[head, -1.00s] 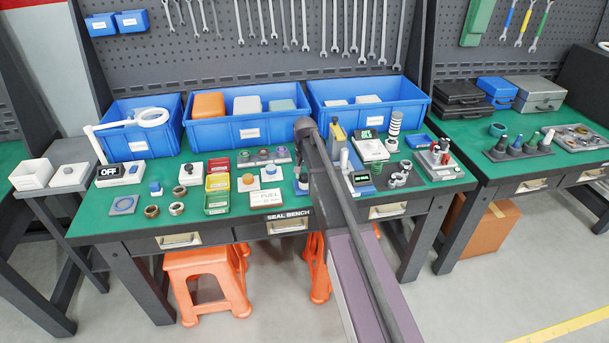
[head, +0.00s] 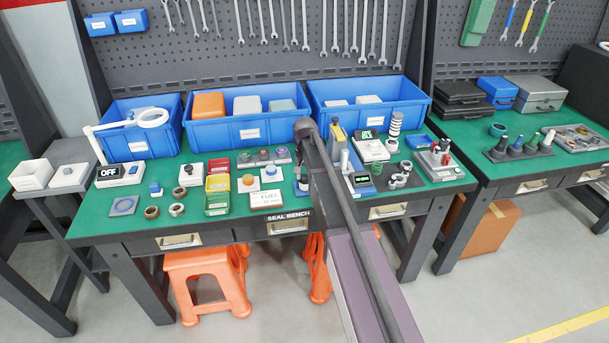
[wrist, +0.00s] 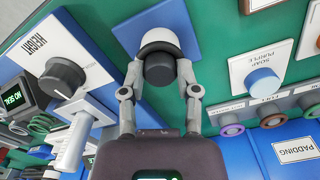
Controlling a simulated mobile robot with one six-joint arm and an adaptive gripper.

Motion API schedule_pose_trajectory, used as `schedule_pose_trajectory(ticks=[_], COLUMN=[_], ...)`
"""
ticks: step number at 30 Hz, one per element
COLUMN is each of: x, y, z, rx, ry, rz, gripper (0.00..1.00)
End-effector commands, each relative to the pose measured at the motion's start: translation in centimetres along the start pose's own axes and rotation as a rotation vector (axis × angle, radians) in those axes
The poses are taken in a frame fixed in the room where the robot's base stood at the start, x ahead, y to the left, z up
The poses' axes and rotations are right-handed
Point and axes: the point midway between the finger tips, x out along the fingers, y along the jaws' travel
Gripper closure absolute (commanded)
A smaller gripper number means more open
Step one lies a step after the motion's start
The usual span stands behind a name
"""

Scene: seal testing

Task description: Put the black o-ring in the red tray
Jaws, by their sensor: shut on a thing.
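The red tray (head: 218,166) sits at the back of a row of three small trays on the green bench, left of my arm in the head view. My gripper (wrist: 161,76) is shut on a dark round piece (wrist: 160,68) with a white rounded part (wrist: 160,42) just beyond it. A blue plate (wrist: 138,20) lies behind this piece. I cannot tell whether the piece is lifted or rests there. In the head view, my arm hides most of my gripper.
A yellow tray (head: 217,183) and a green tray (head: 217,203) stand in front of the red one. A white FUEL card (head: 266,198) and knob blocks lie between them and my arm. Blue bins (head: 240,135) line the back.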

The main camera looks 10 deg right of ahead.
Motion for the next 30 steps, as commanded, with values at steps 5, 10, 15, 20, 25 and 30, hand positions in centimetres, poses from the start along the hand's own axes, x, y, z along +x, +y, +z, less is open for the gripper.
schedule_pose_trajectory(ticks=[5, 10, 15, 20, 25, 30], x=[-0.8, -1.3, -1.8, -2.1, -2.5, -2.9], y=[-0.1, -0.1, -0.2, -0.2, -0.1, -0.1], z=[-0.3, -0.4, -0.5, -0.4, -0.3, -0.3], rx=[0.002, 0.002, 0.002, 0.002, 0.001, 0.001], ry=[0.005, 0.008, 0.010, 0.008, 0.006, 0.006], rz=[-0.001, -0.002, -0.004, -0.003, -0.002, -0.002], gripper=[1.00, 1.00, 1.00, 1.00, 1.00, 1.00])
